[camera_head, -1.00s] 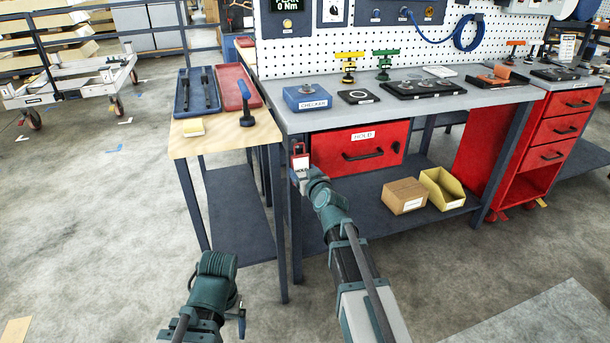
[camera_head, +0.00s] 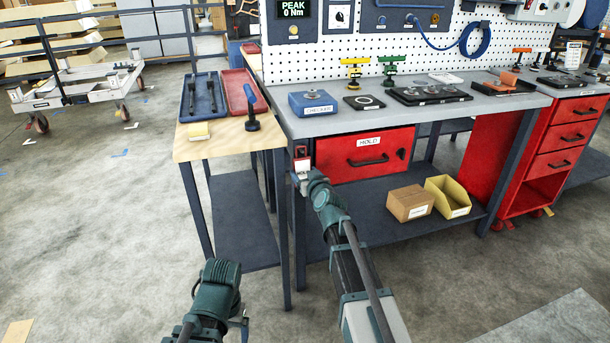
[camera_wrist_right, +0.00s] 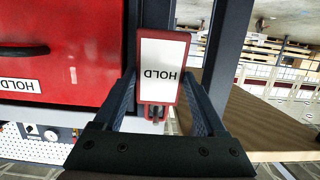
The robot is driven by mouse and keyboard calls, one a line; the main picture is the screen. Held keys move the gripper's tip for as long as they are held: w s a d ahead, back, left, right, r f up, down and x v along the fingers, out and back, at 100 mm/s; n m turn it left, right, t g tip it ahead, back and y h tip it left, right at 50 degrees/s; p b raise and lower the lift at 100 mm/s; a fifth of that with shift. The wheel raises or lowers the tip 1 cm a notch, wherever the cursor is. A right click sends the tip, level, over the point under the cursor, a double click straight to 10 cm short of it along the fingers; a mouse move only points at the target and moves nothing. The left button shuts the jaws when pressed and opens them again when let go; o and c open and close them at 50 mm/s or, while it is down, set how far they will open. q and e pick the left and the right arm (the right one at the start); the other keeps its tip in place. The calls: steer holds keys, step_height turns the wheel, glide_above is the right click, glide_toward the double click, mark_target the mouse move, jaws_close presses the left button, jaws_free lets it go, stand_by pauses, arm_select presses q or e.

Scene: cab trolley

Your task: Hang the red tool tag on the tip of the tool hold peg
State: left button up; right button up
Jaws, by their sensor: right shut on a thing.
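The red tool tag (camera_wrist_right: 186,98) is a red-framed plate with a white face reading HOLD, upside down in the right wrist view. My right gripper (camera_wrist_right: 156,112) is shut on its narrow end, one finger on each side. In the head view the tag (camera_head: 302,165) is small, in my right gripper (camera_head: 300,178), just left of the red HOLD drawer and by the bench's front left leg. I cannot make out the tool hold peg; it may be hidden or too small.
The red HOLD drawer (camera_head: 368,155) hangs under the grey bench top (camera_head: 340,124). A wooden side table (camera_head: 205,150) adjoins on the left, with blue and red trays. A cardboard box (camera_head: 410,203) and yellow bin (camera_head: 448,197) stand on the lower shelf. Floor in front is clear.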

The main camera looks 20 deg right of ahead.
stand_by(0.4)
steer(key=o, duration=1.3)
steer(key=p+v, duration=0.2)
steer(key=v, duration=1.1)
steer(key=shift+s+p, duration=0.4)
steer(key=shift+w, duration=0.1)
steer(key=b+x, duration=0.2)
steer(key=x, duration=1.1)
steer(key=shift+w+b, duration=0.3)
steer(key=shift+b, duration=0.1)
steer(key=shift+s, duration=0.1)
